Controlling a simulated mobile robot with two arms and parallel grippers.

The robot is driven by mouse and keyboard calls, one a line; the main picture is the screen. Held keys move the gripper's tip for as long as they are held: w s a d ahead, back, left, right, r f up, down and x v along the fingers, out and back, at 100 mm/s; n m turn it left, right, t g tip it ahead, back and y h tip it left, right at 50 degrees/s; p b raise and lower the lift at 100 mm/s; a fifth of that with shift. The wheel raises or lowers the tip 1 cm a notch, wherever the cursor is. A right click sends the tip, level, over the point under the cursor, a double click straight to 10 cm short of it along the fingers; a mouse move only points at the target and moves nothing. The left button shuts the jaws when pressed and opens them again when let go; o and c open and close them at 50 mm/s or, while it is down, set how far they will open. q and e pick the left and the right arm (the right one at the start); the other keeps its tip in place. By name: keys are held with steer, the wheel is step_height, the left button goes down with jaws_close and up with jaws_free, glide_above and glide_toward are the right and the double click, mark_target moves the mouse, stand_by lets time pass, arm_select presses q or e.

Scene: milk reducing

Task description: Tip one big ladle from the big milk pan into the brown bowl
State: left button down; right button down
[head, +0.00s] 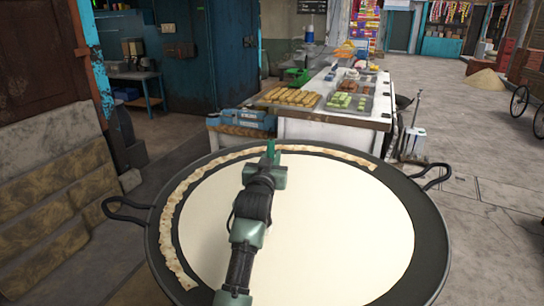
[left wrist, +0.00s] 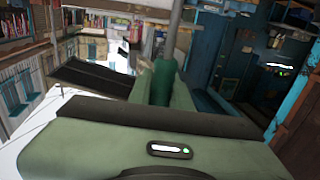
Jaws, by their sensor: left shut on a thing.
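The big milk pan (head: 432,255) is a wide dark pan full of pale cream milk (head: 340,225), with a strip of wrinkled skin along its far and left rim. My left gripper (head: 270,158) is over the far part of the milk. It is shut on a slim upright rod (left wrist: 175,35), seen at the jaws in the left wrist view and apparently the ladle's handle. The ladle's cup cannot be made out. I cannot make out the brown bowl in either view. My right gripper is not in view.
Behind the pan stands a white stall counter (head: 325,130) with trays of sweets (head: 290,97). The pan's loop handles (head: 437,175) stick out left and right. A blue crate-like box (head: 240,122) is left of the counter. Open paving (head: 465,130) lies to the right.

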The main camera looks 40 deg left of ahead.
arm_select(q)
step_height(320, 180, down, 7)
steer(key=b, duration=0.4)
steer(key=shift+f, duration=0.1)
stand_by(1.1)
